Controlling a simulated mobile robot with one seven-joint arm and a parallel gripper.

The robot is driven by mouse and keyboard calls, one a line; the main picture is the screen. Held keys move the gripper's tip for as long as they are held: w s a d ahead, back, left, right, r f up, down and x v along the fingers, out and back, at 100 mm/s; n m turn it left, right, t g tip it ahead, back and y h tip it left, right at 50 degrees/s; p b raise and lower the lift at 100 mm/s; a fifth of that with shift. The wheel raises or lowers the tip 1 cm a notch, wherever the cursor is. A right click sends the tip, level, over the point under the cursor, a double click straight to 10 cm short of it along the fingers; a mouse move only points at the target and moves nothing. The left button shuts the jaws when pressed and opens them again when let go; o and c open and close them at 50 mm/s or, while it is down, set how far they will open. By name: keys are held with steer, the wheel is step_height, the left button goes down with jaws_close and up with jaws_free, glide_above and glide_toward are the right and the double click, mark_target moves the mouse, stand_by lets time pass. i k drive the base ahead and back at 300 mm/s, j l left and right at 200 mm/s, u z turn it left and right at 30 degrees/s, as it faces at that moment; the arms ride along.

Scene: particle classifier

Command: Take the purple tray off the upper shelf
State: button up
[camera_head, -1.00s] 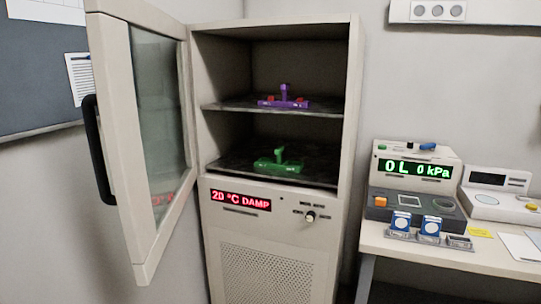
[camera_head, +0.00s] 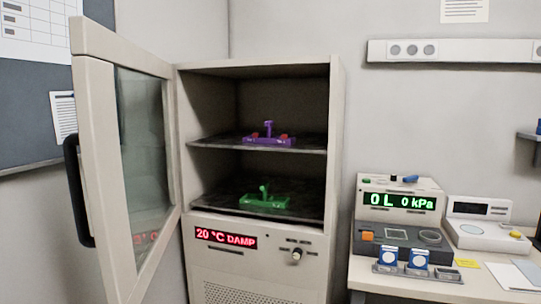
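The purple tray (camera_head: 267,139) sits on the upper shelf (camera_head: 220,143) of an open cabinet. It has an upright purple handle in its middle and small red pieces on both sides of the handle. A green tray (camera_head: 265,202) with a similar upright handle sits on the lower shelf (camera_head: 310,207), below the purple one. My gripper does not show in this view.
The cabinet door (camera_head: 143,160) stands open to the left, with a black handle (camera_head: 78,190). The cabinet front shows a red display (camera_head: 225,237) and a knob (camera_head: 296,254). At right, a table (camera_head: 400,287) carries instruments (camera_head: 398,209) and two blue-and-white round items. Space before the shelves looks clear.

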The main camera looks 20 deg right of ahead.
mark_target(268, 140)
steer(key=i+l+z, duration=0.2)
steer(key=i, duration=0.3)
steer(key=i+l+z, duration=0.2)
steer(key=i+l, duration=0.15)
steer(key=i, duration=0.15)
steer(key=i+l+z, duration=0.25)
steer(key=i, duration=0.25)
steer(key=i+j+z, duration=0.1)
steer(key=i, duration=0.3)
steer(key=i+j, duration=0.1)
steer(key=i, duration=0.3)
steer(key=z, duration=0.05)
